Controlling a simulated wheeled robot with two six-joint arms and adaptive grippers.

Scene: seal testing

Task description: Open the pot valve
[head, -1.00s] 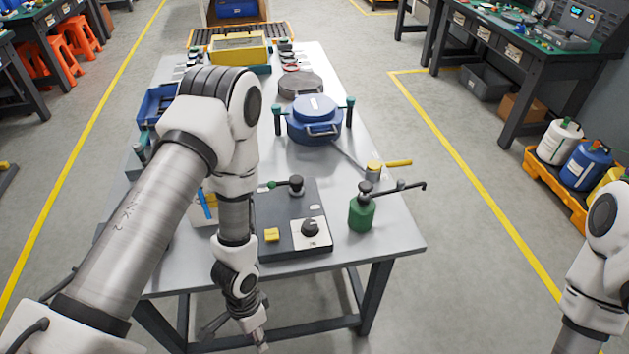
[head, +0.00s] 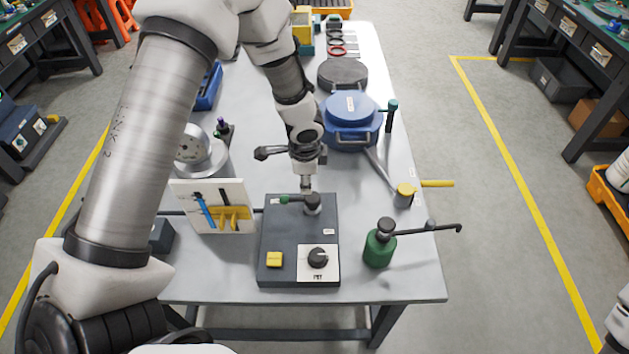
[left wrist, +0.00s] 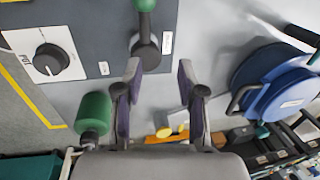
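The dark grey control box (head: 270,240) sits near the front of the table. A lever valve with a dark round hub (head: 313,203) and a green-tipped handle (head: 285,199) pointing left is on its top. My left gripper (head: 307,186) is directly above the hub, pointing down. In the left wrist view, the open fingers (left wrist: 158,72) are spread on either side of the hub end of the lever (left wrist: 147,50), with nothing held. Contact cannot be told. The blue lidded pot (head: 350,128) stands farther back. My right gripper is out of view.
The box also carries a black knob (head: 318,257) on a white plate and a yellow button (head: 274,259). A green bottle with a long side arm (head: 379,249) stands right of it. A white tool board (head: 215,218) is at the left. A yellow-topped item (head: 405,192) lies behind the bottle.

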